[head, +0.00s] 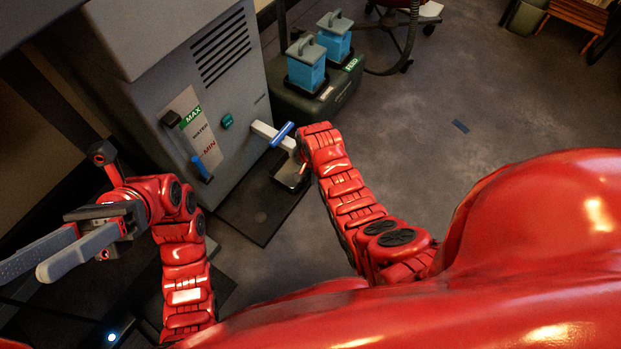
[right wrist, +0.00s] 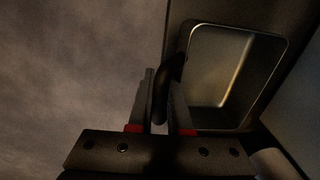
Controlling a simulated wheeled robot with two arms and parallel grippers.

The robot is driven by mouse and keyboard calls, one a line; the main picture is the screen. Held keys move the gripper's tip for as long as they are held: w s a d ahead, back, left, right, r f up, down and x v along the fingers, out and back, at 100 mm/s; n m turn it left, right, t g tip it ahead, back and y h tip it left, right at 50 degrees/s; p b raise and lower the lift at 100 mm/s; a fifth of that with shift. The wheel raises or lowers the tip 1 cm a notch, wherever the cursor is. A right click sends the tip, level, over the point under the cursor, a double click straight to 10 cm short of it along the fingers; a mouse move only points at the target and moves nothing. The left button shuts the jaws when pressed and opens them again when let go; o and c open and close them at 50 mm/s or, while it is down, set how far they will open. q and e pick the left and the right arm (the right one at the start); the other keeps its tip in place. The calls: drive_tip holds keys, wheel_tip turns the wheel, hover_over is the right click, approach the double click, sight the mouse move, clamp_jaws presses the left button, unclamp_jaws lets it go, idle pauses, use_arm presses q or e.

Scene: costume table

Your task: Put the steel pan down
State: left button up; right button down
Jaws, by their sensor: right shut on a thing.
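The steel pan (head: 292,176) is a small rectangular pan in the head view, just below the spout on the machine's front. Its open top and shiny inside fill the right of the right wrist view (right wrist: 228,75). My right gripper (right wrist: 163,90) is shut on the pan's dark curved handle (right wrist: 164,88), with a finger on either side. In the head view my right wrist hides most of that gripper. I cannot tell whether the pan touches the surface under it. My left gripper (head: 58,253) is open and empty at the far left, its fingers apart.
A grey machine (head: 190,80) with a blue-handled spout (head: 270,133) stands close beside the pan. A dark flat plate (head: 258,216) lies at its foot. Two blue canisters (head: 306,66) stand on a green box (head: 318,103) behind.

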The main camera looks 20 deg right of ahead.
drive_tip(key=c, duration=0.8)
unclamp_jaws()
drive_tip(key=shift+c, duration=0.2)
use_arm(q)
drive_tip(key=shift+w, duration=0.1)
